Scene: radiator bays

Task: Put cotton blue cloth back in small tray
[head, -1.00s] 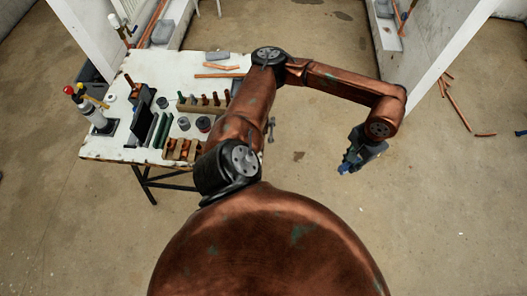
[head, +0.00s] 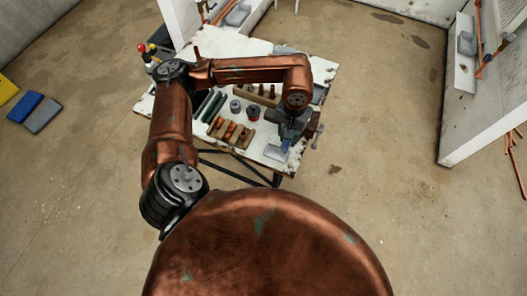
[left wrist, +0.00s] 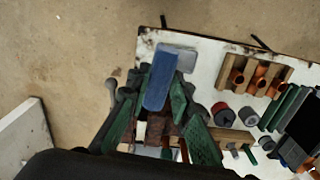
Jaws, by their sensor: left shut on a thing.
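My left gripper (head: 290,133) is shut on the blue cloth (head: 286,146) at the near right corner of the white table. In the left wrist view the cloth (left wrist: 160,80) stands out as a flat blue piece beyond the fingers (left wrist: 160,105). A small light grey tray (head: 273,153) lies at that table corner, partly hidden by the cloth and gripper. It also shows behind the cloth in the left wrist view (left wrist: 183,60). I cannot tell whether cloth and tray touch. My right gripper is not in view.
The table (head: 222,45) holds a wooden rack with copper fittings (head: 231,133), dark round tins (head: 252,113) and green rods (head: 213,107) left of the tray. Yellow, blue and grey pads lie on the floor at far left.

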